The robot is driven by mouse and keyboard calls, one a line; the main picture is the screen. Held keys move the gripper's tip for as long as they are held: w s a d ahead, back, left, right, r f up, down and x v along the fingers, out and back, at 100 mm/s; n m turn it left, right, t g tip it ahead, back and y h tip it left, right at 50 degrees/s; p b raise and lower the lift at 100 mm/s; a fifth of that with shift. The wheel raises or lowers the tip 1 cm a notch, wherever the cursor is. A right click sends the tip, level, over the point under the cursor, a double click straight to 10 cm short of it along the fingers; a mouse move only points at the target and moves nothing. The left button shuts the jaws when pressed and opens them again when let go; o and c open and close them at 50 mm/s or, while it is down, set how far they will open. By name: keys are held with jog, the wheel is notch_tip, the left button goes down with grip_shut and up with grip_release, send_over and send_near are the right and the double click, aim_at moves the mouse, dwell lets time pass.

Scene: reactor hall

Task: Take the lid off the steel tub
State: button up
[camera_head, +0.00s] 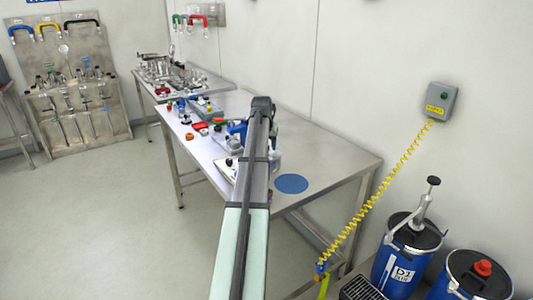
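My arm reaches up the middle of the view, out over the near table (330,160). My gripper is not visible; the arm itself covers the area where its far end goes down. A small pale, silvery rounded thing (275,160) shows just right of the arm on the table, mostly hidden behind it. It may be the steel tub, but I cannot tell, and I cannot make out a lid. A flat blue disc (291,184) lies bare on the table to the right of it.
Small red, blue and grey fittings (200,127) crowd the table left of my arm. A second table (180,75) with metal parts stands behind. Blue drums (402,262) and a yellow coiled hose (380,190) are at right. The table's right part is clear.

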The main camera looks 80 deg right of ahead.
grip_shut()
dwell(0.3)
